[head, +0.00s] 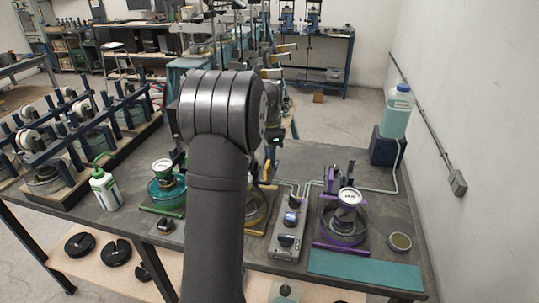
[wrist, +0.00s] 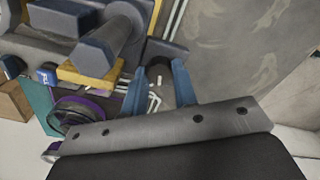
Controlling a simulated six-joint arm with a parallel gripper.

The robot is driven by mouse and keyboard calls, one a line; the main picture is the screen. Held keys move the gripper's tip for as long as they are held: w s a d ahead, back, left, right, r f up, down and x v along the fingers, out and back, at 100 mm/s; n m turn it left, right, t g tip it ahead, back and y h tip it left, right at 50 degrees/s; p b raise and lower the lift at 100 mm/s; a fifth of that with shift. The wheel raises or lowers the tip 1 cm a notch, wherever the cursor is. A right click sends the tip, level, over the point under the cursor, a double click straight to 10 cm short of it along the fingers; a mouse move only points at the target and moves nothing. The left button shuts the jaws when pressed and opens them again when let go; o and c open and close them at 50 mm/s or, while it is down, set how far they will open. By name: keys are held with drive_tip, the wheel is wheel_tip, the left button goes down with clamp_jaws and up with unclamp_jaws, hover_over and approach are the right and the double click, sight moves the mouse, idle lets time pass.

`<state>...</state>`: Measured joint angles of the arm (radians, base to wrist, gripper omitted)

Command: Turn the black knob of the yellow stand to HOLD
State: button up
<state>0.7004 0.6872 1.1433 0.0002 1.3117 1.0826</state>
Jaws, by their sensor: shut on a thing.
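The yellow stand is mostly hidden behind my own arm in the head view; part of its yellow ring (head: 257,209) shows just right of the arm. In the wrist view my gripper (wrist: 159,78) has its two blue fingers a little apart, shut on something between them. It appears to be the black knob, but the knob itself is hidden and its setting cannot be read. White marks show between and beside the fingers. In the head view my gripper is hidden behind my arm.
A purple-ringed stand (head: 343,230) is right of the yellow one, and a green-ringed one (head: 167,191) left. A grey box with knobs (head: 287,235) stands between yellow and purple. A teal mat (head: 365,270) lies front right. A green-capped bottle (head: 104,188) is at left.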

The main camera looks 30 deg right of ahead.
drive_tip(key=shift+r, duration=0.1)
idle(0.3)
drive_tip(key=o, duration=1)
wheel_tip(320, 180, up, 17)
drive_tip(key=shift+r, duration=0.15)
wheel_tip(320, 180, down, 18)
drive_tip(key=shift+r, duration=0.25)
idle(0.5)
